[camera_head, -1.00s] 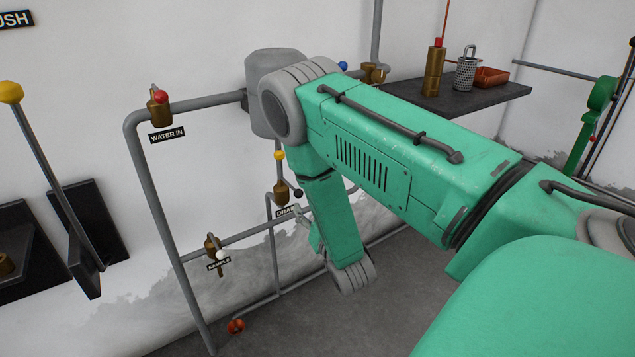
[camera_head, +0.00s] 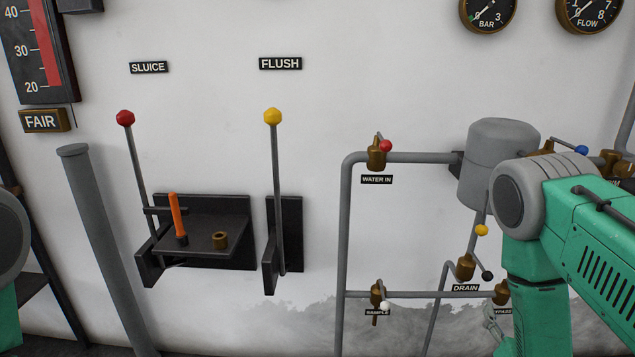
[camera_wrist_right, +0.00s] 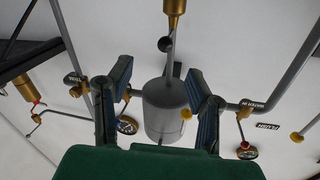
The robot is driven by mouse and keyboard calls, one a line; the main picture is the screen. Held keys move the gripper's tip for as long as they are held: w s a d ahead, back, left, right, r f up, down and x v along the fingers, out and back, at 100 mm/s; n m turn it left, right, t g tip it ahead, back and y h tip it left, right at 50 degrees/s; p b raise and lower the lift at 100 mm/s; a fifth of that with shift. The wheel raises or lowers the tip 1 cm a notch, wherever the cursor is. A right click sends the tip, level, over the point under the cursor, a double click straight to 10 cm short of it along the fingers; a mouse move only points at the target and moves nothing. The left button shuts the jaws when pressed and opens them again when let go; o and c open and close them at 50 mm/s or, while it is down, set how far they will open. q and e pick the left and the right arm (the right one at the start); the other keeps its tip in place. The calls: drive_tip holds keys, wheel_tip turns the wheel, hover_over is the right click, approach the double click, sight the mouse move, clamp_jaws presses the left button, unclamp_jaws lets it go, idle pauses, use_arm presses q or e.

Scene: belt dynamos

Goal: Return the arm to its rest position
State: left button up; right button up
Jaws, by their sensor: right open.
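My right arm (camera_head: 590,245), green with grey joints, comes in from the right and bends down in front of the pipework. My right gripper (camera_head: 492,325) shows only as small grey finger parts beside the forearm, just below the DRAIN label (camera_head: 466,288). In the right wrist view my right gripper (camera_wrist_right: 160,78) is open, its two dark fingers wide apart with nothing held between them. The grey tank (camera_wrist_right: 165,112) appears beyond the gap. Only a green and grey part of my left arm (camera_head: 8,245) shows at the left edge; its gripper is out of view.
The grey tank (camera_head: 497,165) and pipes (camera_head: 345,250) with several valves stand close to my right arm. Left of them are the yellow-knobbed FLUSH lever (camera_head: 276,190), the red-knobbed SLUICE lever (camera_head: 137,170) and a dark shelf (camera_head: 215,225). A grey post (camera_head: 95,240) stands further left.

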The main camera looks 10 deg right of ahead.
drive_tip(key=s+a+f+n+g+y+p, duration=0.2)
drive_tip(key=s+a+f+g+y, duration=0.1)
drive_tip(key=s+a+f+g, duration=0.25)
drive_tip(key=s+a+f+n+g+y+p, duration=0.1)
drive_tip(key=s+a+f+n+g+y, duration=0.1)
drive_tip(key=s+a+g, duration=0.3)
drive_tip(key=s+a+f+n+g+y+p, duration=0.1)
drive_tip(key=s+a+f+n+g, duration=0.3)
drive_tip(key=s+a, duration=0.4)
drive_tip(key=s+g+y, duration=0.1)
drive_tip(key=s, duration=0.4)
drive_tip(key=shift+s+a+y, duration=0.15)
drive_tip(key=shift+a+y, duration=0.1)
drive_tip(key=shift+y, duration=0.15)
drive_tip(key=shift+f, duration=0.1)
drive_tip(key=shift+c, duration=0.6)
